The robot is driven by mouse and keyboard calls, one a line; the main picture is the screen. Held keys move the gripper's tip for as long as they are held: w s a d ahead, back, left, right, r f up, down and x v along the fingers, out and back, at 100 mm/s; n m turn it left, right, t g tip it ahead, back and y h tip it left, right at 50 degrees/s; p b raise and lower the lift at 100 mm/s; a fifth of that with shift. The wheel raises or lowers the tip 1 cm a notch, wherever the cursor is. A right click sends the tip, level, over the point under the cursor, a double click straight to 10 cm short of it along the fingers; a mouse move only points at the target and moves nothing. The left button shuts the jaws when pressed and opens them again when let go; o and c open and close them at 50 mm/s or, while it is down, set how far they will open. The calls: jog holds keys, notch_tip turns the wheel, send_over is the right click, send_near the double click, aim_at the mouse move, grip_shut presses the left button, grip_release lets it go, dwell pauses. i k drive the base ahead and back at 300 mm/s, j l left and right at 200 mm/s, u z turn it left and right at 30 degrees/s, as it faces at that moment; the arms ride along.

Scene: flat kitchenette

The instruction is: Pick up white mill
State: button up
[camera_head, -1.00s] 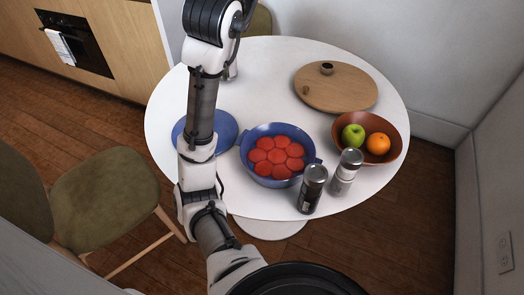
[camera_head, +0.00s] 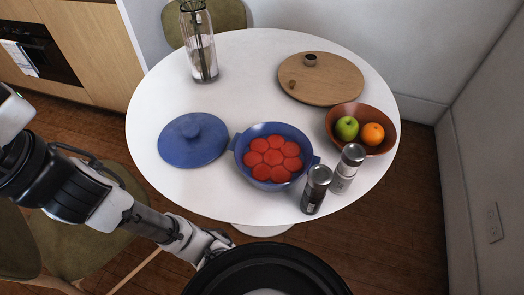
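The white mill (camera_head: 347,168) stands upright near the front right edge of the round white table. It has a white body and a silver cap. A black mill (camera_head: 316,189) with a silver cap stands upright just left of it, closer to the edge. My arm crosses the lower left of the view, beside the table and away from both mills.
A brown bowl (camera_head: 332,124) with an apple and an orange sits right behind the white mill. A blue pot (camera_head: 241,158) with red slices stands left of the mills. A blue lid (camera_head: 193,140), a glass vase (camera_head: 200,52) and a wooden board (camera_head: 345,82) are farther off.

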aim_at(353, 155)
jog(key=k+z, duration=0.15)
jog(key=z, duration=0.2)
jog(key=k+z, duration=0.15)
jog(key=z, duration=0.2)
jog(key=k+z, duration=0.2)
jog(key=z, duration=0.15)
